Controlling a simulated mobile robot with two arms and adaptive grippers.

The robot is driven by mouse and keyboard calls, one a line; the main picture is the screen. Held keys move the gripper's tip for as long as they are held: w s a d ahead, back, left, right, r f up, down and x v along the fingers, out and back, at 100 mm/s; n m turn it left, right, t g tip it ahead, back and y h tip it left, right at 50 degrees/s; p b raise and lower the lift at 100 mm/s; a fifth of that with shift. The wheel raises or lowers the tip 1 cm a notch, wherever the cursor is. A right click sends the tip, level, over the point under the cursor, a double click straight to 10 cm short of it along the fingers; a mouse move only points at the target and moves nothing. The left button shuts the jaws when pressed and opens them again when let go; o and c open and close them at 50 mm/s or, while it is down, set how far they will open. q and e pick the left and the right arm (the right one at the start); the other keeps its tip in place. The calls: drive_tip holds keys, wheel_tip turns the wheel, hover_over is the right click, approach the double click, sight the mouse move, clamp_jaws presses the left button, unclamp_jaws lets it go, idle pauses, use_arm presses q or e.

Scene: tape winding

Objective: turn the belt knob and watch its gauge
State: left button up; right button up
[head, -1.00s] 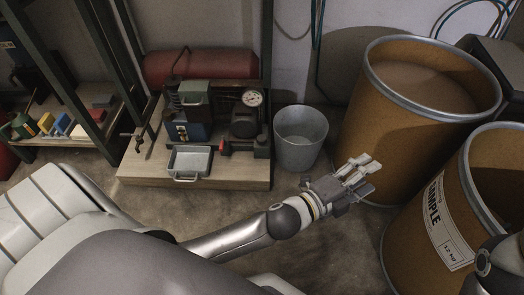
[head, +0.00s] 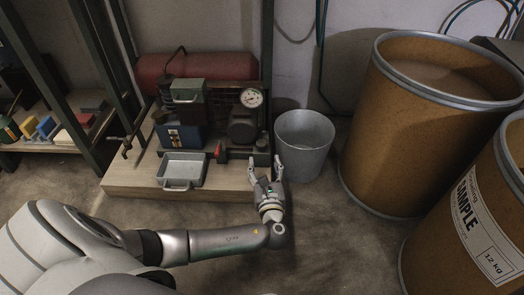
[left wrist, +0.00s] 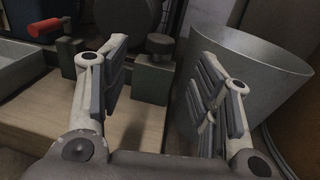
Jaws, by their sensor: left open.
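The machine stands on a low wooden board (head: 125,180). Its round white gauge (head: 251,97) faces me at the back right; its reading is too small to tell. A dark round knob (head: 262,142) on a small green block sits at the machine's front right. In the left wrist view the dark knob (left wrist: 160,43) shows beyond and between my fingers. My left gripper (head: 265,168) is open and empty at the board's front right edge, its fingers pointing toward the knob, apart from it. My right gripper is out of view.
A grey bucket (head: 303,140) stands just right of my left gripper. A red-handled lever (head: 218,150) and a metal tray (head: 182,169) are to the left. Large brown drums (head: 400,140) fill the right side. The floor in front is clear.

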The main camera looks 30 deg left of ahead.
sight(262, 148)
use_arm(q)
drive_tip(key=b+x, duration=0.4)
drive_tip(key=x, duration=0.3)
drive_tip(key=shift+w+a+f+b, duration=0.2)
drive_tip(key=shift+w+b, duration=0.1)
drive_tip(key=shift+b, duration=0.1)
drive_tip(key=shift+w+a+r, duration=0.15)
drive_tip(key=shift+w+a, duration=0.15)
drive_tip(key=shift+w, duration=0.05)
drive_tip(key=shift+c, duration=0.5)
